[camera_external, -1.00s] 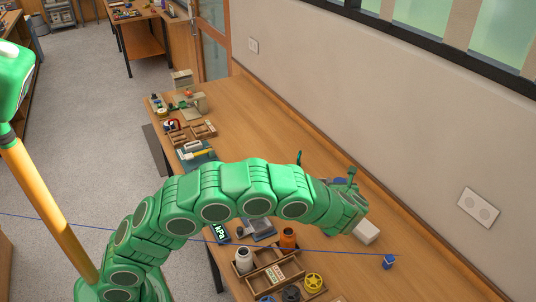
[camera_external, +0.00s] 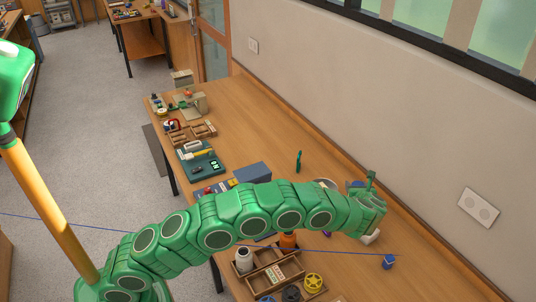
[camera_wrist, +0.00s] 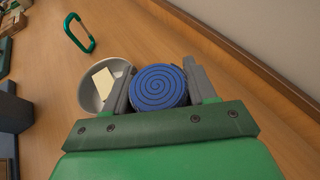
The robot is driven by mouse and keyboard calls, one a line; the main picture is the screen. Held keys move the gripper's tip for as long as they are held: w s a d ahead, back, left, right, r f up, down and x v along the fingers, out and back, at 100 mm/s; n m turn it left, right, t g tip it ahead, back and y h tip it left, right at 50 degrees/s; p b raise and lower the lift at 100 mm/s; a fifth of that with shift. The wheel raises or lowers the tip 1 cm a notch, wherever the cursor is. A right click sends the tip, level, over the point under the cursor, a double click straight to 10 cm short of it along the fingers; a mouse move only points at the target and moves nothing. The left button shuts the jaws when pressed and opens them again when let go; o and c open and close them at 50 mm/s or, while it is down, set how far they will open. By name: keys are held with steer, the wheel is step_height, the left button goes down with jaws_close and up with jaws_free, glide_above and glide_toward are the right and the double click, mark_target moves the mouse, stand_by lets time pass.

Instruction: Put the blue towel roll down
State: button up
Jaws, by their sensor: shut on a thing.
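The blue towel roll (camera_wrist: 160,87), with a spiral end facing the camera, sits between the two grey fingers of my gripper (camera_wrist: 160,84) in the wrist view. The fingers are shut on it from both sides. Whether its underside touches the table is hidden. In the external view my gripper (camera_external: 370,192) is over the wall side of the long wooden table (camera_external: 262,135), and the roll is mostly hidden there.
A grey bowl (camera_wrist: 88,99) holding a cream block (camera_wrist: 103,84) is close beside the left finger. A green carabiner (camera_wrist: 79,33) lies beyond it. The wall edge (camera_wrist: 230,45) runs at right. A wooden organizer (camera_external: 262,281) and a small blue item (camera_external: 389,262) are nearer the camera.

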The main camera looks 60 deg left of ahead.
steer(key=shift+w+f, duration=0.9)
steer(key=shift+f, duration=0.2)
steer(key=shift+w+a+f, duration=0.1)
steer(key=shift+w+f, duration=0.2)
steer(key=shift+f, duration=1.65)
steer(key=o, duration=1.1)
